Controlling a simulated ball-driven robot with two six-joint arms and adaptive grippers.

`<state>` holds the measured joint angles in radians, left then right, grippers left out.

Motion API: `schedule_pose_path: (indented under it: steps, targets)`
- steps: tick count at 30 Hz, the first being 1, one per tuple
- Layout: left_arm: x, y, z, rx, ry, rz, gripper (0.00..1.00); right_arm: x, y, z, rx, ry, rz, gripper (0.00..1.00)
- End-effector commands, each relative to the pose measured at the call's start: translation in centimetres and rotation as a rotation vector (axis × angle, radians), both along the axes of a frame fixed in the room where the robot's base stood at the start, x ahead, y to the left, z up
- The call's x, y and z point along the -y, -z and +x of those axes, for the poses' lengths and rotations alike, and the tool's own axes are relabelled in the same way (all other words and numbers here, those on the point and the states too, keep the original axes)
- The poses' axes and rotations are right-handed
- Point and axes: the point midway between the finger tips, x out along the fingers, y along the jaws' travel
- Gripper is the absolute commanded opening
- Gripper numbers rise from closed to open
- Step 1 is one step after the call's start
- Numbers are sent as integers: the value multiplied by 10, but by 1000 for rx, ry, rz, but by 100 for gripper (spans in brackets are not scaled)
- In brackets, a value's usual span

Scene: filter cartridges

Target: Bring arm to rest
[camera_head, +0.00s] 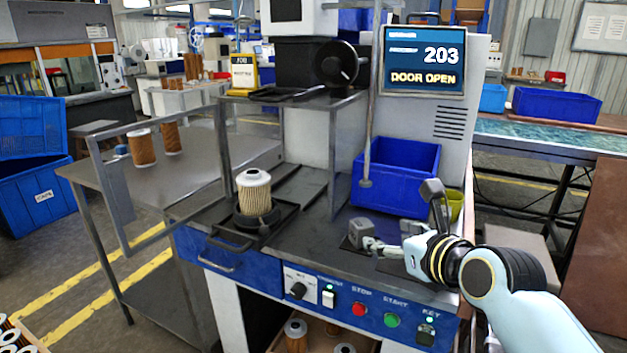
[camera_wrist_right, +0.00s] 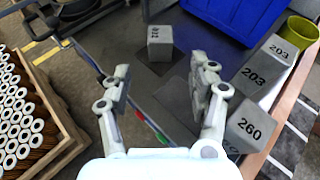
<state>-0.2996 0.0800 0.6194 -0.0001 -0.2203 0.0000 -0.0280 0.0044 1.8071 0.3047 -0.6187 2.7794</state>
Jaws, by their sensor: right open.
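My right gripper (camera_head: 402,222) is over the right part of the workbench, its arm coming in from the lower right. Its two fingers are apart with nothing between them, as the right wrist view (camera_wrist_right: 158,95) also shows. A grey numbered block (camera_head: 361,231) stands on the bench beyond the fingertips; it also shows in the wrist view (camera_wrist_right: 160,43). My left gripper is not in view. A pleated filter cartridge (camera_head: 254,192) stands upright in a dark holder on the bench's left part. The screen (camera_head: 424,60) reads 203 and DOOR OPEN.
A blue bin (camera_head: 396,178) stands behind the gripper. More grey blocks (camera_wrist_right: 254,77) marked 203 and 260 line the bench's right side, near a yellow-green cup (camera_wrist_right: 302,32). A crate of cartridges (camera_wrist_right: 62,120) is at lower left. An open door frame (camera_head: 158,180) projects left.

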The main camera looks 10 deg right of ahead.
Motion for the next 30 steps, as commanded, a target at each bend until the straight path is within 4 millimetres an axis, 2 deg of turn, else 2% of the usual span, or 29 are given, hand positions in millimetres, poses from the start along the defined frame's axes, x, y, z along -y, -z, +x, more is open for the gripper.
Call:
schedule_pose_path:
  steps: [4, 8, 14, 18, 24, 30]
  targets:
    - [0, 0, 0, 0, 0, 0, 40, 3, 11, -23, -28, -106, -226, 60]
    - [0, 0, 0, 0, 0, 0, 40, 9, 26, -61, -69, -311, -588, 60]
    - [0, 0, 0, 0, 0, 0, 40, 23, 45, -138, -123, -792, -1211, 60]
    - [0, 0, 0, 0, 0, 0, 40, 35, 50, -193, -122, -1197, -1576, 60]
    - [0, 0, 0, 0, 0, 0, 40, 48, 48, -248, -67, -1650, -1860, 60]
    - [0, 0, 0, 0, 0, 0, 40, 57, 43, -287, 17, -1995, -1996, 60]
